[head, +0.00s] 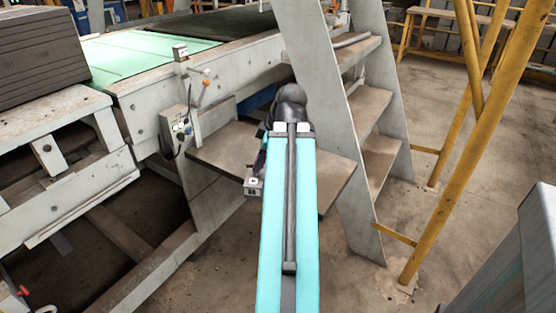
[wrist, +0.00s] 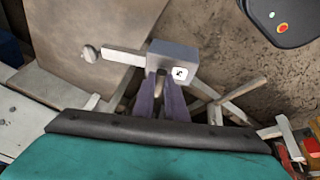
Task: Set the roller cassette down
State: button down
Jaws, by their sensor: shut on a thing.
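The roller cassette appears to be the small grey box with a white label (head: 253,187), just in front of the brown platform's near edge in the head view. In the wrist view the grey box (wrist: 172,52) sits at the fingertips, its white label facing the camera. My gripper (head: 258,167) is shut on it; its dark purple fingers (wrist: 160,84) reach the box's near side. The held part of the box is hidden by the fingers. I cannot tell how high it is above the floor.
A conveyor frame (head: 140,95) with a control box (head: 175,130) stands left. Yellow posts (head: 455,150) stand right. Bare concrete floor (head: 345,280) shows in front of the stair.

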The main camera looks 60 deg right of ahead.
jog(key=shift+s+d, duration=0.7)
jog(key=shift+s, duration=0.1)
jog(key=shift+w+d+r+p, duration=0.1)
jog(key=shift+d+r+p, duration=0.15)
jog(key=shift+p, duration=0.8)
jog(key=d+p, duration=0.1)
jog(key=p, duration=0.5)
jog(key=shift+w+d, duration=0.1)
jog(key=shift+w, duration=0.1)
jog(key=p, duration=0.7)
jog(key=shift+d+f, duration=0.15)
jog(key=shift+d, duration=0.25)
jog(key=w+d+p, duration=0.1)
jog(key=d, duration=0.5)
jog(key=w+d+f+p, duration=0.1)
jog(key=d+p, duration=0.1)
jog(key=d, duration=0.5)
jog(key=shift+w+f, duration=0.3)
jog(key=shift+w, duration=0.1)
jog(key=shift+p, duration=0.3)
jog(key=shift+f+p, duration=0.7)
jog(key=shift+f, duration=1.05)
